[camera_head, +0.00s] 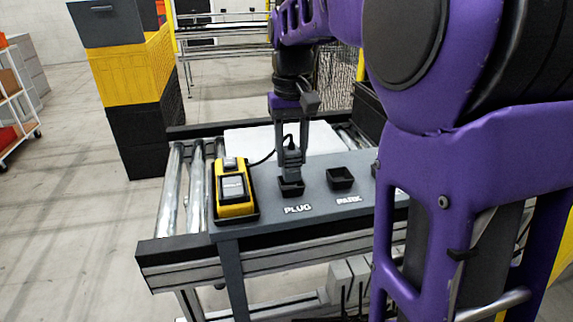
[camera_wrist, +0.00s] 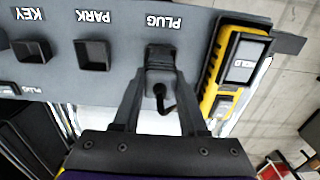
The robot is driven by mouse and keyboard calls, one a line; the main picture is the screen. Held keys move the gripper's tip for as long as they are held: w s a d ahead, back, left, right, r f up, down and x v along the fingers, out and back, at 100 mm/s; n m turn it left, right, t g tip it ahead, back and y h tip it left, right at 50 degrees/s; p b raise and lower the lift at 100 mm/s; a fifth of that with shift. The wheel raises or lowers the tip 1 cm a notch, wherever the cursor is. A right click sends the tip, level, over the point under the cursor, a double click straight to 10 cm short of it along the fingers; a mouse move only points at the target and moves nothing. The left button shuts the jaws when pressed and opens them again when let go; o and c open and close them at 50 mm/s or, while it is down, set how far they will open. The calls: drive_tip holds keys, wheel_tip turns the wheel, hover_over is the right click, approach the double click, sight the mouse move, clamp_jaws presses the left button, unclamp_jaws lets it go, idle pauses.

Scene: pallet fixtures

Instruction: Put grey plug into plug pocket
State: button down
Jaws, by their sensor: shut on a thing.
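My gripper (camera_head: 289,150) points down over the fixture board and is shut on the grey plug. In the wrist view the grey plug (camera_wrist: 160,76) sits between my two fingers, with a black cable curving off its back to the right. The plug pocket (camera_head: 291,188), a black square cup behind the PLUG label, is directly under the plug. The plug's lower end meets the mouth of the pocket (camera_wrist: 160,49). The fingers and plug hide much of the pocket's inside, so I cannot tell how deep the plug sits.
A yellow and black device (camera_head: 235,189) stands left of the pocket, with the cable running to it. The empty park pocket (camera_head: 340,178) is to the right. A key pocket (camera_wrist: 32,52) shows in the wrist view. The board (camera_head: 265,222) lies on a roller conveyor.

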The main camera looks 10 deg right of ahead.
sight(291, 166)
drive_tip(key=shift+f, duration=1.5)
drive_tip(key=shift+f+b, duration=0.1)
drive_tip(key=shift+b, duration=0.2)
drive_tip(key=shift+c, duration=2.2)
unclamp_jaws()
wheel_tip(291, 166, up, 12)
drive_tip(key=p, duration=0.3)
